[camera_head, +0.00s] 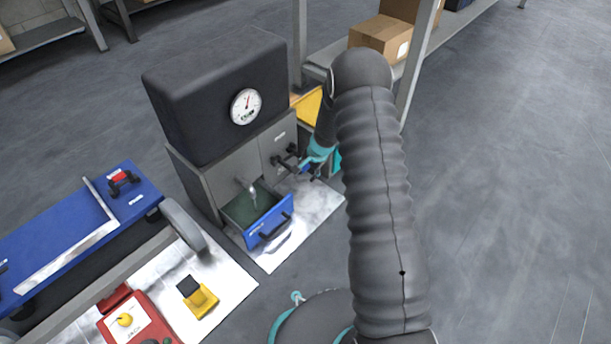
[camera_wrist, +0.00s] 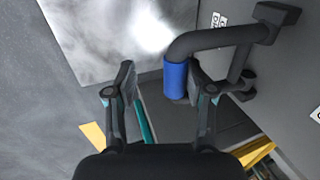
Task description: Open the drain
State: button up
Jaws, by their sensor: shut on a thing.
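A dark tank unit (camera_head: 195,110) with a round gauge (camera_head: 245,106) stands on a grey cabinet. On the cabinet's front panel is a black valve fitting (camera_head: 284,159). In the wrist view a bent black lever (camera_wrist: 222,40) comes off the panel and ends in a blue sleeve (camera_wrist: 175,80). In the head view my gripper (camera_head: 309,166) is small and partly hidden at the panel. A spout (camera_head: 253,194) points into an open blue-fronted drawer (camera_head: 268,222).
A blue cart (camera_head: 60,240) and a bench with a red box (camera_head: 138,322) and a yellow device (camera_head: 200,300) stand at left. A shelf with cardboard boxes (camera_head: 380,37) is behind. The floor on the right (camera_head: 500,200) is clear.

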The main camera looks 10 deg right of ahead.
jog(key=v, duration=0.7)
jog(key=shift+s, duration=0.2)
jog(key=shift+r, duration=0.15)
jog(key=shift+c, duration=0.3)
